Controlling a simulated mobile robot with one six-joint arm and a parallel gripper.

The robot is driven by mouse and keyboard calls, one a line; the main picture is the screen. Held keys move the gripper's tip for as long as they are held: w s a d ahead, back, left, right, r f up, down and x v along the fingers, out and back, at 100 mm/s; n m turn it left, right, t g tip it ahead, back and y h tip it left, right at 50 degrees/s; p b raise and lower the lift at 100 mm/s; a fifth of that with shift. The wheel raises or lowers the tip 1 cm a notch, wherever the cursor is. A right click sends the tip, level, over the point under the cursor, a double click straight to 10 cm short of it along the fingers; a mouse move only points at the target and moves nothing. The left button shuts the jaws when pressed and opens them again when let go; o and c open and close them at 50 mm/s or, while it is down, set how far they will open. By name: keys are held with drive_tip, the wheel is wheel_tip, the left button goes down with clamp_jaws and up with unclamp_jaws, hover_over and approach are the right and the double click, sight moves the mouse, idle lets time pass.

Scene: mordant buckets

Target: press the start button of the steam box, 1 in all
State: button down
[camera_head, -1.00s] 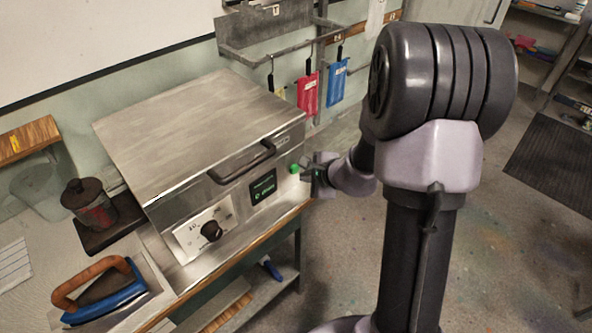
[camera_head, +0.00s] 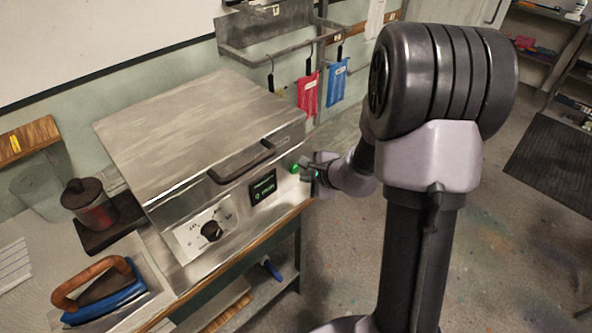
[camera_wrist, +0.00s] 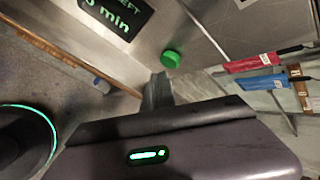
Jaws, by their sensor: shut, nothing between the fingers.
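The steam box (camera_head: 200,140) is a steel box with a sloped lid and a dark handle, standing on the bench. Its round green start button (camera_head: 294,169) is on the right end of the front face, beside a dark display (camera_head: 263,187) with green text. My gripper (camera_head: 306,171) is shut and empty just to the right of the button. In the wrist view the green button (camera_wrist: 171,59) stands out from the steel face, a little beyond my gripper's fingertips (camera_wrist: 160,76). I see a small gap there; the head view does not show clearly whether they touch.
A dial (camera_head: 211,231) is on the steam box's front left. An iron-like tool with a wooden handle (camera_head: 100,290) and a dark canister (camera_head: 90,204) stand on the bench at left. Red (camera_head: 308,94) and blue (camera_head: 337,82) tags hang behind.

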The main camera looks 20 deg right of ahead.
drive_tip(key=shift+w, duration=0.15)
idle(0.4)
drive_tip(key=shift+w+a+b, duration=0.15)
drive_tip(key=shift+w+b, duration=0.1)
drive_tip(key=shift+b, duration=0.05)
drive_tip(key=shift+w+a, duration=0.2)
drive_tip(key=shift+w, duration=0.25)
idle(0.6)
idle(0.4)
drive_tip(key=shift+s+d+b, duration=0.3)
drive_tip(key=shift+s+b, duration=0.3)
drive_tip(key=shift+s, duration=0.25)
drive_tip(key=s, duration=0.1)
drive_tip(key=s+d+b, duration=0.1)
drive_tip(key=s, duration=0.2)
drive_tip(key=shift+s+d, duration=0.35)
drive_tip(key=shift+d, duration=0.05)
